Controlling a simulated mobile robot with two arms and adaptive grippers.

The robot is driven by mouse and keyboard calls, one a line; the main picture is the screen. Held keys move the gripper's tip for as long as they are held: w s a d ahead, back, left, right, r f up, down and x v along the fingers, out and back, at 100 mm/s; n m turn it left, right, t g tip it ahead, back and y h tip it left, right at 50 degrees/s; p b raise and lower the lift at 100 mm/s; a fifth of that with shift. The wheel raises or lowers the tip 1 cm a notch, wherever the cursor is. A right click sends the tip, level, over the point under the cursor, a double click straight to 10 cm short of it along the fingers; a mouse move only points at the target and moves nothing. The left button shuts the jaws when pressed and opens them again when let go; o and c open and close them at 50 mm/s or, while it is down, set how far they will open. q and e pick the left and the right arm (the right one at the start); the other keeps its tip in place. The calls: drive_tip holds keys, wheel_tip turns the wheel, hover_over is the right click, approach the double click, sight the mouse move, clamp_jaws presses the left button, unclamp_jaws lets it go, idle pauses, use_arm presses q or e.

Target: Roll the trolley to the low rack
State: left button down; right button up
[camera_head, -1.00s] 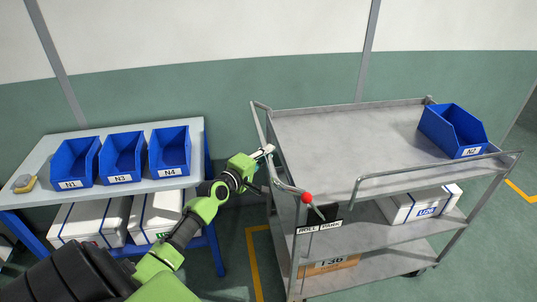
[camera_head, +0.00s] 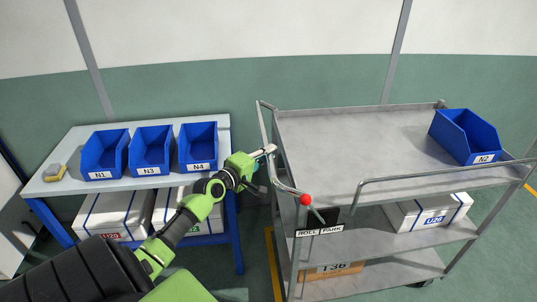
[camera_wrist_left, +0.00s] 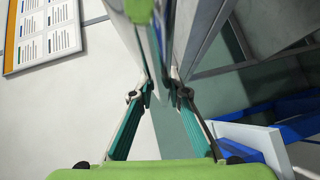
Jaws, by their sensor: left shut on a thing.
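The grey metal trolley (camera_head: 350,187) stands at the right, with three shelves. My left gripper (camera_head: 268,152) is shut on the handle bar at its left end; the left wrist view shows the fingers (camera_wrist_left: 162,92) closed around the bar. A lever with a red knob (camera_head: 305,200) leans toward the ROLL side of the ROLL/PARK label (camera_head: 319,230). A low rack with a pale top (camera_head: 108,185) and blue legs stands left of the trolley, a narrow gap apart. My right gripper is not in view.
Blue bins N1 (camera_head: 104,153), N3 (camera_head: 151,149) and N4 (camera_head: 198,146) stand on the rack. Blue bin N2 (camera_head: 464,135) and white box U26 (camera_head: 428,212) ride on the trolley. A yellow floor line (camera_head: 273,265) shows between rack and trolley. A wall (camera_head: 240,85) is behind.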

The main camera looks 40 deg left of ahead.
use_arm(q)
drive_tip(key=shift+f, duration=0.15)
drive_tip(key=c, duration=1.9)
unclamp_jaws()
drive_tip(key=shift+s+a, duration=0.1)
drive_tip(key=shift+a, duration=0.1)
drive_tip(key=s, duration=0.4)
drive_tip(key=s+r, duration=0.1)
drive_tip(key=s, duration=0.3)
drive_tip(key=s+d, duration=0.1)
drive_tip(key=s, duration=0.3)
drive_tip(key=shift+r, duration=0.4)
